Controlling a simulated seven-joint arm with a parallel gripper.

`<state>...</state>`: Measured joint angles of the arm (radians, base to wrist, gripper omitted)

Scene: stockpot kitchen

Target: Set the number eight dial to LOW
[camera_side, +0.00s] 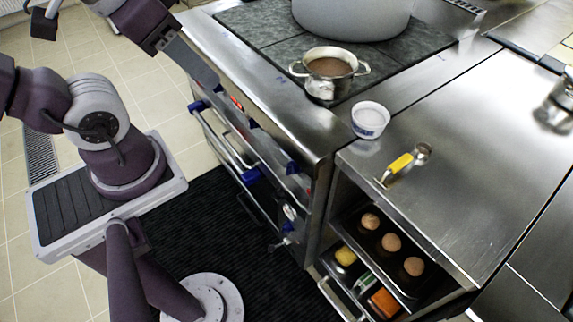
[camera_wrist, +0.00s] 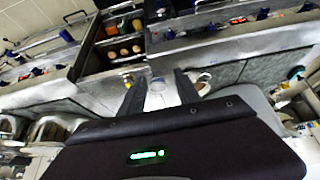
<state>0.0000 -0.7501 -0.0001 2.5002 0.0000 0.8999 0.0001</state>
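The stove front (camera_side: 270,135) carries several blue dials. One blue dial (camera_side: 251,176) is at mid-front and another (camera_side: 197,106) farther left; their numbers and LOW marks are too small to read, so I cannot tell which is number eight. In the wrist view, small blue dials show along the upper right panel (camera_wrist: 215,20) and at the upper left (camera_wrist: 35,71). My gripper (camera_wrist: 159,75) has its two dark fingers spread apart with nothing held between them.
A pot of brown liquid (camera_side: 330,68) and a large grey stockpot (camera_side: 350,15) stand on the stovetop. A white cup (camera_side: 370,120) and a yellow-handled tool (camera_side: 402,162) lie on the steel counter (camera_side: 460,180). Open shelves below hold round brown items (camera_side: 391,242). Bars run along the stove front.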

